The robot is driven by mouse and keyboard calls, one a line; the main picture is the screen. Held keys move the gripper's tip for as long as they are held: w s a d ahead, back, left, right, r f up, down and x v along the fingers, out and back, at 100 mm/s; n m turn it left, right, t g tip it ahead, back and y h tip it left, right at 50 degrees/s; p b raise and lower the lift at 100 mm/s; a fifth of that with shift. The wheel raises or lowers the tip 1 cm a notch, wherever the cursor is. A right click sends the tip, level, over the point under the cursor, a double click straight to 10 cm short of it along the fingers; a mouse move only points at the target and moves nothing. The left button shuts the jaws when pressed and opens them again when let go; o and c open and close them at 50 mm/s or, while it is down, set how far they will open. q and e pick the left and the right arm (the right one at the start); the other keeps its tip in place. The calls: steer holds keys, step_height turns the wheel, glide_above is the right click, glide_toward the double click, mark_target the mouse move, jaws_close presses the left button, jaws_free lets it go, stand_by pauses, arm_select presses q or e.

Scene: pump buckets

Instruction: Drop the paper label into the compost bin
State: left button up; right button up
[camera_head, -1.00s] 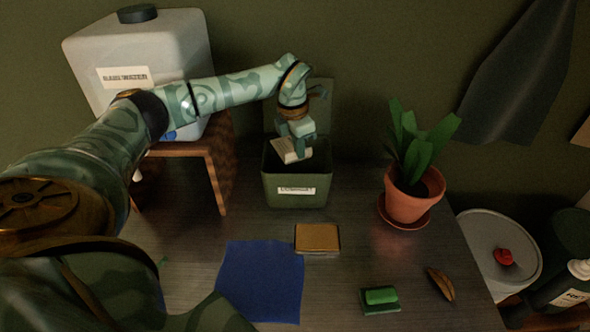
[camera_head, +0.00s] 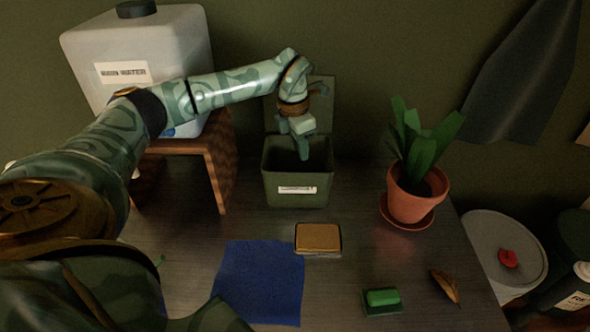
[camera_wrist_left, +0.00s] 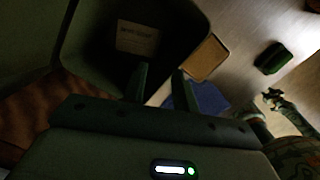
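The compost bin (camera_head: 296,187) is a green open box with a raised lid behind it and a white front label. My left gripper (camera_head: 303,150) is over the bin's mouth, pointing down. In the left wrist view its two fingers (camera_wrist_left: 158,85) are apart with nothing between them. The paper label (camera_wrist_left: 137,38), pale with dark print, lies inside the bin in that view. It is hidden in the head view. A patterned arm part, seemingly my right gripper (camera_wrist_left: 274,98), shows small and dark at the right of the wrist view; its fingers are unclear.
A water tank (camera_head: 135,60) stands on a wooden stand (camera_head: 215,165) left of the bin. A potted plant (camera_head: 415,200) is right of it. A tan sponge (camera_head: 318,237), blue cloth (camera_head: 262,280), green block (camera_head: 382,298) and brown pod (camera_head: 445,285) lie in front.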

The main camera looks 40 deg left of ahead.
arm_select(q)
step_height(320, 180, up, 14)
steer(key=s+p, duration=0.1)
steer(key=p, duration=0.1)
steer(key=shift+s+a+r, duration=0.25)
steer(key=shift+s+a, duration=0.05)
steer(key=shift+a, duration=0.1)
